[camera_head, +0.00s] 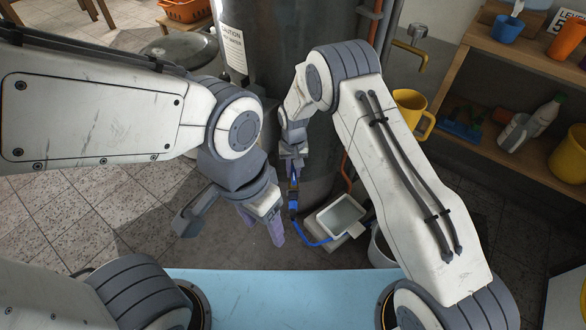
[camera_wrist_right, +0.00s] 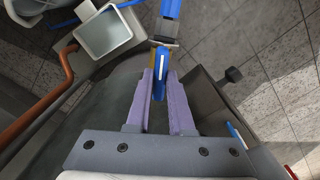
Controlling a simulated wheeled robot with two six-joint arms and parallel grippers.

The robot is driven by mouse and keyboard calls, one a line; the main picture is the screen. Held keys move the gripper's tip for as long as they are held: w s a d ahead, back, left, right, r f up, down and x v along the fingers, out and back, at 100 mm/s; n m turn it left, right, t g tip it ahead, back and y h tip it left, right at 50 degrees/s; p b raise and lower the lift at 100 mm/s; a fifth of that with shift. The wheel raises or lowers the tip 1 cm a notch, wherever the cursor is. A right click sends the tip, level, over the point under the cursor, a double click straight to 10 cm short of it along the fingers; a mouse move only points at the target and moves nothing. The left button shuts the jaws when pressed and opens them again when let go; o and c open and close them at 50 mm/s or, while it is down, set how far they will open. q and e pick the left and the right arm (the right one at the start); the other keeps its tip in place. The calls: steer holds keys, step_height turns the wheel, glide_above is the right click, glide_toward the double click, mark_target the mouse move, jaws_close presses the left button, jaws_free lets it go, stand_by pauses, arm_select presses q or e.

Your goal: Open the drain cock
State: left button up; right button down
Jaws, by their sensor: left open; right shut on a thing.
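The drain cock is low on the front of a dark grey cylindrical tank (camera_head: 290,50). Its blue handle (camera_wrist_right: 160,62) lies between the purple fingertips of my right gripper (camera_wrist_right: 158,82) in the right wrist view, with a brass-coloured part beside it. In the head view the right gripper (camera_head: 292,172) reaches down and is shut on this handle, which it partly covers. A blue hose (camera_head: 303,234) runs from below the cock towards a pale rectangular basin (camera_head: 342,214). My left gripper (camera_head: 230,226) is open and empty, left of the cock and apart from it.
A grey bucket (camera_head: 381,248) stands right of the basin. An orange-brown pipe (camera_wrist_right: 54,95) runs along the tank's side. A wooden shelf (camera_head: 500,130) with cups and bottles is at the right. Tiled floor (camera_head: 60,215) is free at the left.

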mark_target(293, 172)
steer(key=shift+w, duration=0.1)
steer(key=c, duration=0.8)
jaws_free()
step_height(293, 172, up, 10)
steer(key=p, duration=0.2)
steer(key=shift+r, duration=0.25)
steer(key=shift+r, duration=0.1)
